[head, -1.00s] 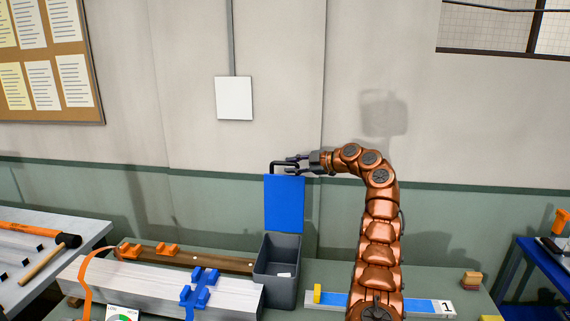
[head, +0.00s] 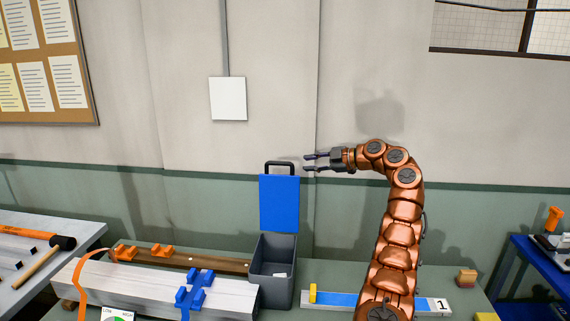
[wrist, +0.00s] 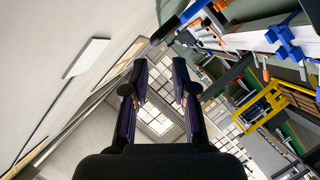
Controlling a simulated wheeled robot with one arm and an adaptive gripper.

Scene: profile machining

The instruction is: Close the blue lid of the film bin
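The film bin (head: 272,291) is a grey open-topped box on the bench, with a small white piece inside. Its blue lid (head: 279,203) stands upright at the back of the bin, open, with a black loop handle (head: 280,166) on its top edge. My gripper (head: 306,162) is to the right of the handle at about its height, fingers pointing left, apart from it. The fingers are spread with nothing between them. In the wrist view my gripper (wrist: 159,62) also shows two parted, empty fingers, and part of the blue lid (wrist: 180,20) appears at the top.
Left of the bin lie a pale profile (head: 150,290) with a blue clamp (head: 195,290) and a brown bar (head: 200,262) with orange clips. A blue-and-white strip (head: 340,299) lies right of the bin. The wall is close behind.

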